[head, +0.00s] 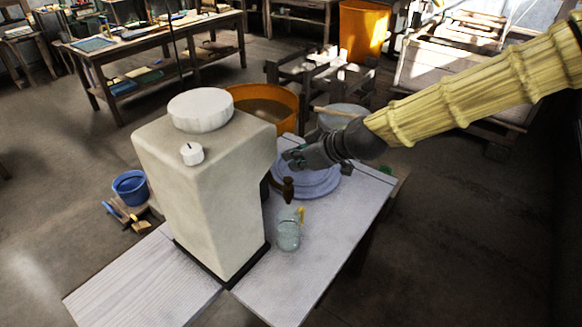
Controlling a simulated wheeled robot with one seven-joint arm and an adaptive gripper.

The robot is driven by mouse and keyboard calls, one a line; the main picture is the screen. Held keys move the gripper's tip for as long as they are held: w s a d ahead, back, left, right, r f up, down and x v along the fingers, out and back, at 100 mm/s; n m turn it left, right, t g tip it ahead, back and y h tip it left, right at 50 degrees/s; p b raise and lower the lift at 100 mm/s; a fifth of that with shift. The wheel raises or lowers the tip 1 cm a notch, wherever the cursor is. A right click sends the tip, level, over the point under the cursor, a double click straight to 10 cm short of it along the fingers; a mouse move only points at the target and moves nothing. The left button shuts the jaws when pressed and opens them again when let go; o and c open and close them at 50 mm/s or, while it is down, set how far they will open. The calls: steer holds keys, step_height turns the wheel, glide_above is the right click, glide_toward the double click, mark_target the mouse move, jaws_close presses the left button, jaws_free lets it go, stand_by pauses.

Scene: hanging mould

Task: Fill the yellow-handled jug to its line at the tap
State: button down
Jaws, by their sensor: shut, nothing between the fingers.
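The glass jug (288,236) stands upright on the pale table top, in front of the tap and slightly below it in the picture. Its yellow handle (301,214) is at its upper right. The jug is too small to make out a line or a water level. The brown tap (288,189) is at the right side of a large cream-coloured container (205,185) with a round white lid. My gripper (291,157) is shut and empty, above and behind the tap, over a round bluish-grey disc. It is apart from the jug.
The round disc (318,187) lies on the table (318,262) behind the jug. A whitish bowl (342,115) and an orange tub (275,99) are farther back. A blue bucket (130,188) stands at left. The table's front right is clear.

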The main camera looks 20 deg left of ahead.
mark_target(291, 182)
steer(key=shift+w+a+f+p, duration=0.1)
steer(key=shift+a+f+p, duration=0.2)
steer(key=shift+f, duration=0.5)
steer(key=shift+w+a+f+p, duration=0.1)
steer(key=shift+f+p, duration=0.25)
steer(key=shift+f, duration=0.4)
steer(key=shift+w+a+f+p, duration=0.1)
steer(key=shift+a+f+p, duration=0.2)
steer(key=shift+f, duration=0.5)
steer(key=shift+d+f, duration=0.15)
steer(key=shift+d, duration=0.05)
